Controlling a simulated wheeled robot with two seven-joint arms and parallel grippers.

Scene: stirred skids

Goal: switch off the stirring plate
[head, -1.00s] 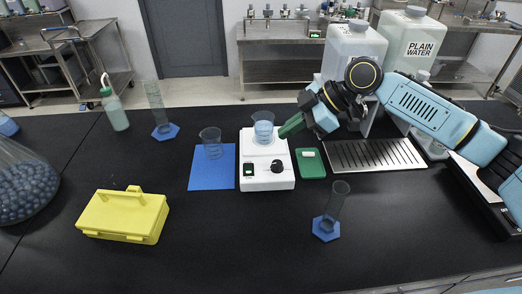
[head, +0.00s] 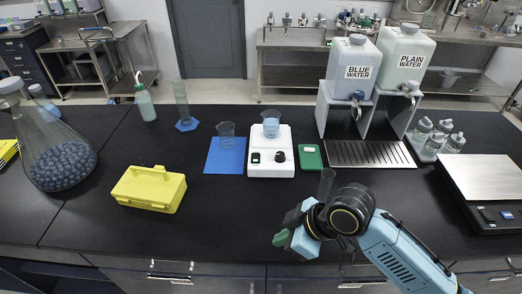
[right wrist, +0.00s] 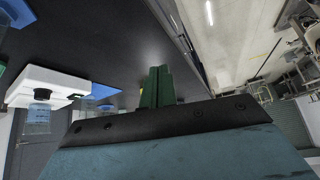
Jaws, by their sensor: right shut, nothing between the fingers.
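The white stirring plate (head: 271,168) stands at the middle of the black bench. Its front has a black dial (head: 279,157) and a small dark switch or display (head: 256,158). A beaker of pale blue liquid (head: 271,124) stands on its top. In the right wrist view the plate (right wrist: 60,84) shows at the left, with the beaker (right wrist: 38,118). My right gripper (head: 281,238), with green fingers, is near the bench's front edge, well apart from the plate. It is shut and empty; its fingers (right wrist: 157,88) are together in the wrist view. My left gripper is not in view.
A blue mat (head: 224,158) with an empty beaker (head: 226,134) lies left of the plate, and a green pad (head: 310,157) right of it. A yellow case (head: 150,189) sits left. Bench between is clear.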

